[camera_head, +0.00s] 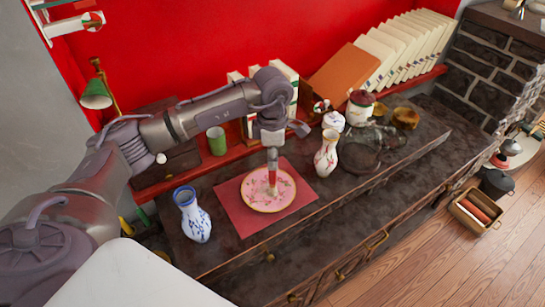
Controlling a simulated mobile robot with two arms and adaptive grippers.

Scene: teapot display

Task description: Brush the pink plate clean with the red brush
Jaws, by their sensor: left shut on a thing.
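The pink plate (256,199) with a gold rim and painted pattern lies on a red mat (231,222) on the dark cabinet top. My left arm comes in from the left, and my left gripper (272,165) points down above the plate. It is shut on the red brush (272,176), held upright. The pale brush end is at the plate's middle and seems to touch it. The fingertips are small and partly hidden. My right gripper is not in view.
A blue-and-white vase (194,217) stands left of the mat, and a white-and-red vase (326,155) stands right of it. A green cup (217,141), a lidded jar (359,107) and leaning books (395,52) are behind. A wooden crate (475,211) is on the floor.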

